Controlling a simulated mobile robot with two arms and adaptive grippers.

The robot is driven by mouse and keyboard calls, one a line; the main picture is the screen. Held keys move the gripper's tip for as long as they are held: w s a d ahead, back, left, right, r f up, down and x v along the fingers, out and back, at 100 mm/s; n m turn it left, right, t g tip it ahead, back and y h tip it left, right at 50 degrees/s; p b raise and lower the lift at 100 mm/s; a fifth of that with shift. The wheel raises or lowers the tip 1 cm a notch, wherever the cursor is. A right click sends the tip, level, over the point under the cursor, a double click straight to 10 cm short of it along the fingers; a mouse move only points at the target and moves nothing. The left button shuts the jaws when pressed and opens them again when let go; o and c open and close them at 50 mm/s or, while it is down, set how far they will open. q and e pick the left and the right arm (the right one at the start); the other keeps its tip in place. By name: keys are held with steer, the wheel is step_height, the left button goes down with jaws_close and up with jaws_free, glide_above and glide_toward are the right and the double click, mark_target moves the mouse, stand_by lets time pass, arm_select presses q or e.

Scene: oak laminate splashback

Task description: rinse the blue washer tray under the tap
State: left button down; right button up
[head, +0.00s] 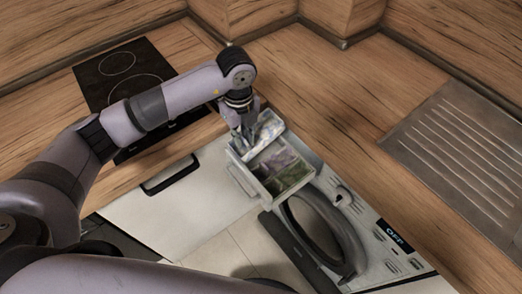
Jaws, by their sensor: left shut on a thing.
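The washer tray (291,189) looks pale grey, with bluish and greenish patches in its compartments. It sits at the upper left corner of the washing machine front, just below the worktop edge. My left gripper (246,134) reaches down from above and is shut on the tray at its upper end. The fingertips are partly hidden against the tray, so the exact grip spot is unclear. Whether the tray is still inside its slot cannot be told. My right gripper is not in view. The tap is not in view.
The washing machine (375,255) has a round dark door ring (318,235) below the tray. A grooved drainer (465,135) lies right on the wooden worktop (335,85), which is clear between. A black hob (125,72) is at the left. A white cabinet front (185,210) stands left.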

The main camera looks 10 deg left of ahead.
arm_select(q)
steer(key=shift+s+a+r+p, duration=0.6)
steer(key=shift+s+r+p, duration=0.15)
steer(key=shift+r, duration=0.15)
